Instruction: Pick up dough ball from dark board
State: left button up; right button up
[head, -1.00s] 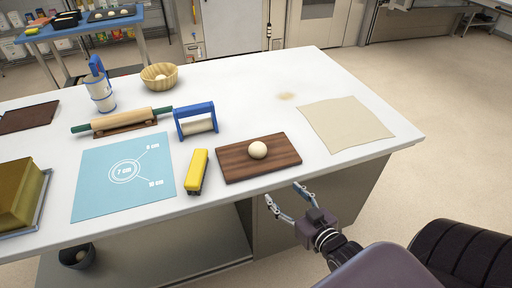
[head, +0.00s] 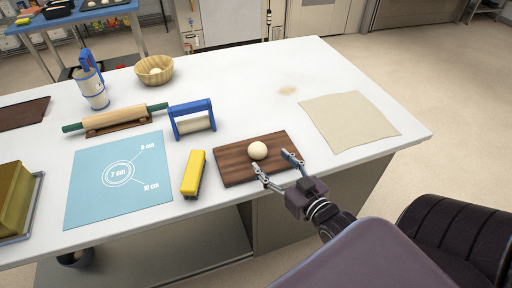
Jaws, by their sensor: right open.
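A pale round dough ball (head: 258,150) sits on the dark brown wooden board (head: 234,172) near the table's front edge in the head view. My right gripper (head: 276,162) comes in from the lower right over the board's front right part. Its two fingers are spread, one fingertip in front of the ball and one to its right. The gripper is open and empty. Whether a finger touches the ball cannot be told. My left gripper is not in view.
A yellow object (head: 194,174) lies just left of the board. A blue-framed roller (head: 192,120) stands behind it. A blue mat (head: 117,178), a rolling pin (head: 117,116) and a basket (head: 154,70) are further left. A beige cloth (head: 348,121) lies to the right. The table behind the board is clear.

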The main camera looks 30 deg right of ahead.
aim_at(260, 154)
jog(key=shift+w+p, duration=0.35)
jog(key=shift+w, duration=0.75)
jog(key=w, duration=0.3)
jog(key=shift+w+a+f+p, duration=0.1)
jog(key=shift+f+p, duration=0.2)
jog(key=shift+p, duration=0.1)
jog(key=shift+w, duration=0.3)
jog(key=shift+w+f, duration=0.1)
jog(key=shift+f, duration=0.1)
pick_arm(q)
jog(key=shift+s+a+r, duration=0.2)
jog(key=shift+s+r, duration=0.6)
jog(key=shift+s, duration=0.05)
pick_arm(e)
jog(key=shift+r, duration=0.1)
jog(key=c, duration=1.2)
jog(key=shift+c, duration=0.2)
jog(key=shift+r, duration=0.1)
